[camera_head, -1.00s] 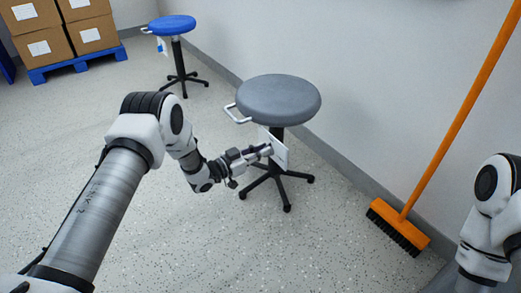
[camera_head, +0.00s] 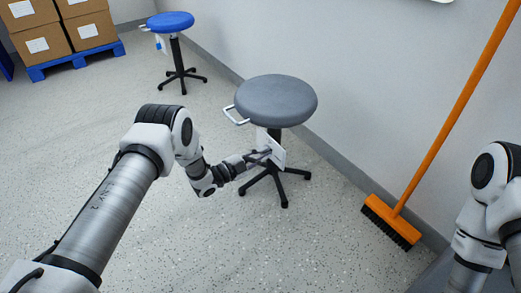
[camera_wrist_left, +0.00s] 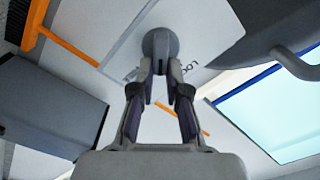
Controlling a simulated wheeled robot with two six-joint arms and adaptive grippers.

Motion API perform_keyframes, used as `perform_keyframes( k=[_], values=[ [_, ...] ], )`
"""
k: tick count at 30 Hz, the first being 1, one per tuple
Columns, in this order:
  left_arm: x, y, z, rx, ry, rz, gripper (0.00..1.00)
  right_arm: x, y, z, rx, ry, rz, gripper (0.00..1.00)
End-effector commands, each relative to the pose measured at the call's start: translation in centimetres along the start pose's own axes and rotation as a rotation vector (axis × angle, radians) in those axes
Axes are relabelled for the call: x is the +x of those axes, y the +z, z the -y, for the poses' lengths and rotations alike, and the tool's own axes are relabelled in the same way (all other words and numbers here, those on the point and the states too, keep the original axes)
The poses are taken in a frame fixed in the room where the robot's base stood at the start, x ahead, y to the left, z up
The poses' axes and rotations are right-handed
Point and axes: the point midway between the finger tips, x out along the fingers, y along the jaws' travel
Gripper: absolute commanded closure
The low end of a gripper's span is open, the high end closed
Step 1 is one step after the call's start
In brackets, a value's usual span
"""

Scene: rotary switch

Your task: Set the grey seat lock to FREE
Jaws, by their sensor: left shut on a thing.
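The grey stool has a round grey seat (camera_head: 275,101) on a black post and a wheeled base. Its lock is a white plate (camera_head: 278,153) under the seat, beside the post. My left gripper (camera_head: 262,156) is at this plate, coming from the left. In the left wrist view, the plate (camera_wrist_left: 215,45) carries a round grey knob (camera_wrist_left: 160,43) and lettering that begins "LOC". My left fingers (camera_wrist_left: 160,72) are shut on the knob's grip. The rest of the lettering is hidden, so I cannot read the setting. My right gripper is not in view.
A blue stool (camera_head: 171,22) with its own tag stands behind, to the left. An orange broom (camera_head: 392,220) leans on the wall at right. Boxes (camera_head: 84,33) sit on a blue pallet (camera_head: 60,68) at far left. The floor at left is clear.

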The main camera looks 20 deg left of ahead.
Motion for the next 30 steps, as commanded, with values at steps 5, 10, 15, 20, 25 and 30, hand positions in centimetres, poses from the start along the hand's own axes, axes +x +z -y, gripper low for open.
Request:
perform_keyframes(
  k=[5, 10, 15, 20, 25, 30],
  values=[
    [0.0, -0.1, -0.2, 0.163, 0.001, 0.001, 1.0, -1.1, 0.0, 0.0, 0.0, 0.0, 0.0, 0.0],
    [0.0, 0.0, -0.5, 0.324, 0.001, 0.002, 1.0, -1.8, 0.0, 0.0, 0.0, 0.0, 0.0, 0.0],
    [0.0, 0.1, -0.7, 0.473, 0.0, 0.002, 1.0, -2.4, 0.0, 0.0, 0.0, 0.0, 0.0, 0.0],
    [0.0, 0.3, -0.8, 0.589, 0.0, 0.002, 1.0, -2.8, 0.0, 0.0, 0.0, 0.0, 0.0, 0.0],
    [0.0, 0.4, -1.0, 0.673, 0.0, 0.002, 1.0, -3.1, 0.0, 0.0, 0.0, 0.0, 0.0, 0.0],
    [0.0, 0.5, -1.1, 0.721, -0.001, 0.002, 1.0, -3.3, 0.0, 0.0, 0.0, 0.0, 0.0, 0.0]
  ],
)
